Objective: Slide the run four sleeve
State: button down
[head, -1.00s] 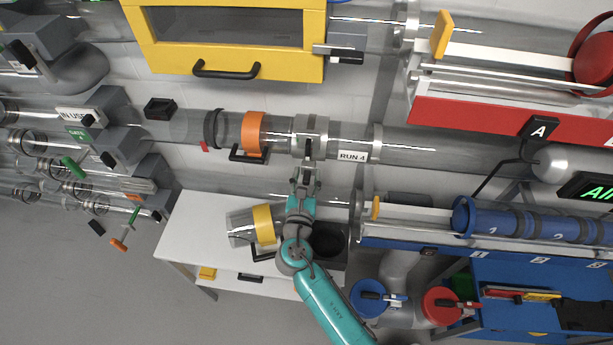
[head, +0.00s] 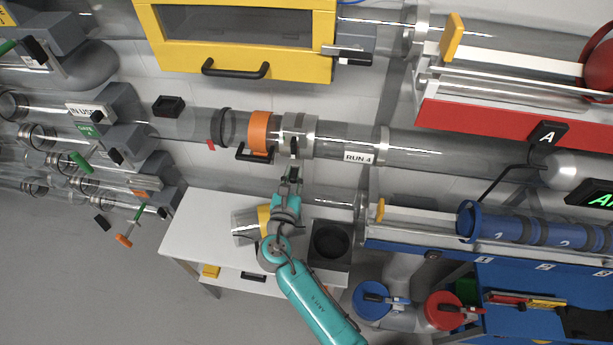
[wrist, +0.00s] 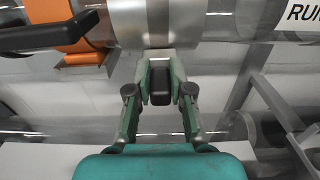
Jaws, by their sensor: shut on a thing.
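The run four sleeve (head: 300,135) is a silver metal collar around the clear tube, left of the RUN 4 label (head: 359,158). It also shows at the top of the wrist view (wrist: 150,22). A black grip (wrist: 160,82) hangs below it. My gripper (head: 292,168) is under the sleeve, its fingers (wrist: 160,75) shut on this black grip. An orange collar (head: 259,132) with a black handle sits just left of the sleeve, with a narrow gap of tube between. A dark ring (head: 222,127) is farther left on the tube.
A white table (head: 195,222) below holds a clear piece with a yellow band (head: 263,218) and a dark round socket (head: 331,242). A yellow-framed cabinet (head: 235,70) hangs above. A blue carrier (head: 500,222) lies at right.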

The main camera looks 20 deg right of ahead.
jog(key=shift+w+a+r, duration=0.15)
jog(key=shift+a, duration=0.1)
jog(key=c, duration=1)
grip_release()
jog(key=shift+c, duration=0.2)
jog(key=v, duration=1.2)
